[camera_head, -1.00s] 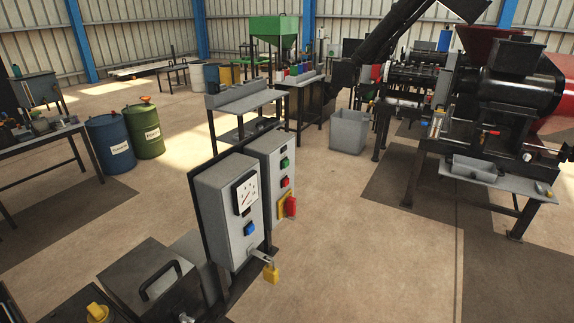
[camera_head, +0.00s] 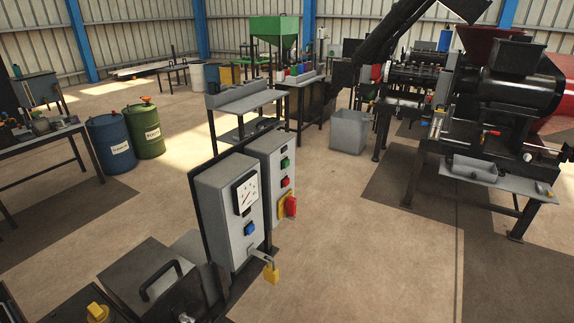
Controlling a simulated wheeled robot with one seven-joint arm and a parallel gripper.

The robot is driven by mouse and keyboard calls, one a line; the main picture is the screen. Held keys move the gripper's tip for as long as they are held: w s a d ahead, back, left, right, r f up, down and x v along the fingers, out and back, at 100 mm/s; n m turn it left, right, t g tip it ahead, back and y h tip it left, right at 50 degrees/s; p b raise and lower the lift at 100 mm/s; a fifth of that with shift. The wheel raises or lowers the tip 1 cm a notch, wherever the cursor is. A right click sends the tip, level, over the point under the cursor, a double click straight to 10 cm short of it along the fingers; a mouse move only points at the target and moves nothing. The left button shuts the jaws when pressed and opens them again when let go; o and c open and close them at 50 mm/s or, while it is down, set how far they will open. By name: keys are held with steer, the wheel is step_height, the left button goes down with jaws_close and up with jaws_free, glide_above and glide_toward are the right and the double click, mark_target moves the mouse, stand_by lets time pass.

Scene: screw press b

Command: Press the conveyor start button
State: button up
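Two grey control boxes stand side by side on a dark panel in the middle foreground. The nearer box (camera_head: 218,208) carries a white dial gauge (camera_head: 245,192) and a blue button (camera_head: 249,229). A yellow padlock (camera_head: 271,274) hangs from a hasp at its lower side. The farther box (camera_head: 266,160) carries a green button (camera_head: 285,162), a red button (camera_head: 285,182) below it, and a red rotary switch (camera_head: 291,206) on a yellow plate. No readable label shows which button is the conveyor start. My gripper is not in view.
A dark machine with a handle (camera_head: 160,281) and a yellow knob (camera_head: 97,313) fills the lower left. A large press (camera_head: 510,90) stands at right, with a grey bin (camera_head: 350,131) left of it. Open floor (camera_head: 350,240) lies right of the boxes.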

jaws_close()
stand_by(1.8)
